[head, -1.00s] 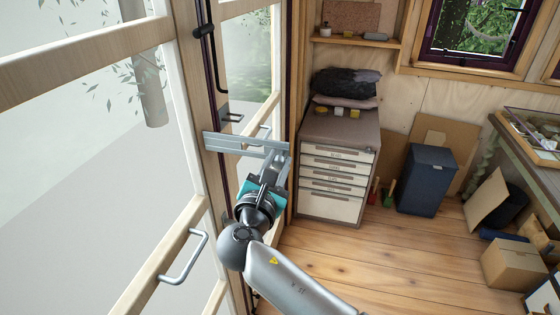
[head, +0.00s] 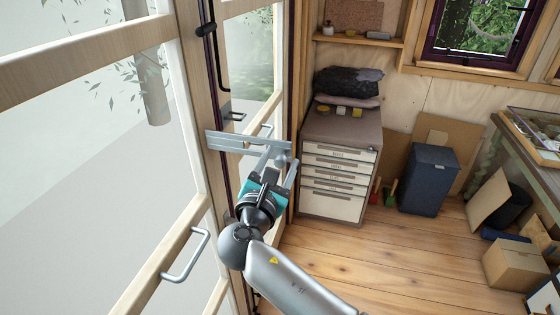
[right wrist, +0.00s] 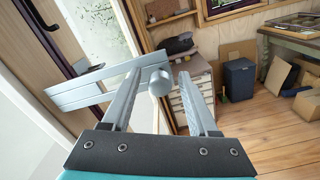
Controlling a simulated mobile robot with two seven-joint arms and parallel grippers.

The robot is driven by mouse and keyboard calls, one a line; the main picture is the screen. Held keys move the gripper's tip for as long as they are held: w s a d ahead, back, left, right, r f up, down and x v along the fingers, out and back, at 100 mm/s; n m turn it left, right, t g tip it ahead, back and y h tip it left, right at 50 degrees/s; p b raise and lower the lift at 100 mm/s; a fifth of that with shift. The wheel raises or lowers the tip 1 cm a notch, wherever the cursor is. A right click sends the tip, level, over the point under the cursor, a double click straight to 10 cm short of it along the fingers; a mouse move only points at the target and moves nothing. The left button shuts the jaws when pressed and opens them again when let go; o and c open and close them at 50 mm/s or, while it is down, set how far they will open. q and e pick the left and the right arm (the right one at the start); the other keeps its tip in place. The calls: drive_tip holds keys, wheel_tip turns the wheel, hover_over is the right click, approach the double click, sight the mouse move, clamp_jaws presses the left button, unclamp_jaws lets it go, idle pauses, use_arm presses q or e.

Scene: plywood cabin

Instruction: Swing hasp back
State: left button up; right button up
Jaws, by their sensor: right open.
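The hasp (head: 232,143) is a long grey metal strap with a slot, sticking out across the glazed door's edge in the head view. It also fills the left-middle of the right wrist view (right wrist: 82,92). A round grey knob (right wrist: 159,82) is at its right end. My right gripper (head: 281,166) is open at that end, and its fingers (right wrist: 160,76) stand on either side of the knob with visible gaps. Whether a finger touches the strap cannot be told. A small dark metal loop (head: 233,116) sits on the door just above the strap. My left gripper is out of view.
The near glazed door leaf with a bar handle (head: 188,255) fills the left. A dark rod (head: 207,30) runs down the door edge. A drawer cabinet (head: 335,180) stands behind my gripper. A dark blue bin (head: 428,180) and boxes (head: 515,262) stand right. The floor between is clear.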

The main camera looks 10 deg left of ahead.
drive_tip(key=s+a+p, duration=0.1)
drive_tip(key=s+p, duration=0.2)
drive_tip(key=s, duration=0.9)
drive_tip(key=shift+p, duration=0.4)
drive_tip(key=shift+a, duration=0.1)
